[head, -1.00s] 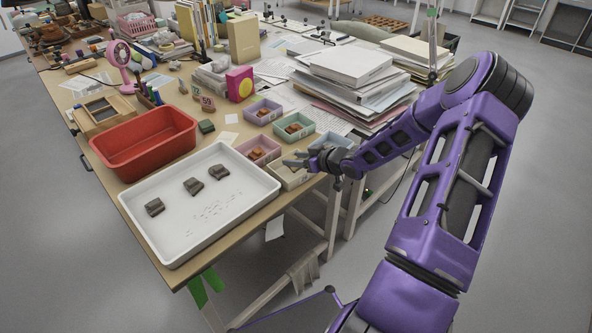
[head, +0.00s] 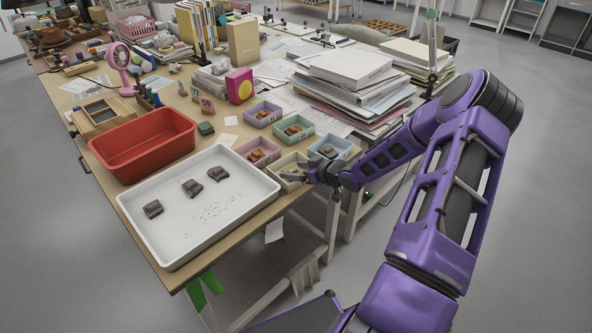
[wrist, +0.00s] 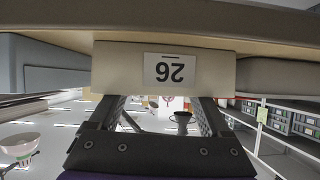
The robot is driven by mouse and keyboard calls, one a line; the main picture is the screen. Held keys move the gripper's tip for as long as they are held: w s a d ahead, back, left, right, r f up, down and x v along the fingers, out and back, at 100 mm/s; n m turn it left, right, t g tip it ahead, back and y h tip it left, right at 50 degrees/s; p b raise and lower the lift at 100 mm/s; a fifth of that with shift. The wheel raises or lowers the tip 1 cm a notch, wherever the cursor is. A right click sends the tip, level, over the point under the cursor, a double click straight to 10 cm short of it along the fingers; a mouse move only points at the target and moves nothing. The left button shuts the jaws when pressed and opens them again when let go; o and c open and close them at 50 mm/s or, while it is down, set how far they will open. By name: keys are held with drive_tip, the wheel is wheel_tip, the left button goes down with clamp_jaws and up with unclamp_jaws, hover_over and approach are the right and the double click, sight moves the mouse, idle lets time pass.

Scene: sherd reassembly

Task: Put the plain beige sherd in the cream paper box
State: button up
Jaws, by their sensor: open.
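The cream paper box (head: 278,163) stands near the table's front edge, right of the white tray. In the wrist view the cream paper box (wrist: 125,68) appears upside down, with a label reading 26. My gripper (head: 294,174) is open at this box in the head view. In the wrist view my gripper (wrist: 161,104) has its two fingers apart at the box's rim, their tips hidden by the box wall. I cannot make out a plain beige sherd; the box's inside is partly covered by my gripper.
The white tray (head: 150,240) holds three dark grey-brown sherds (head: 192,187). Pink (head: 252,146), green (head: 283,124) and lilac (head: 260,107) boxes hold brown pieces; a blue box (head: 343,143) holds a dark piece. A red tub (head: 125,160) stands behind the tray, and paper stacks (head: 350,65) at the right.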

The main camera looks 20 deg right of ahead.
drive_tip(key=shift+r, duration=0.1)
drive_tip(key=shift+s+d+r, duration=0.1)
drive_tip(key=shift+s+r, duration=0.05)
drive_tip(key=p+v, duration=0.2)
drive_tip(key=v, duration=0.9)
drive_tip(key=shift+s, duration=0.3)
drive_tip(key=shift+w+d, duration=0.1)
drive_tip(key=shift+d, duration=0.1)
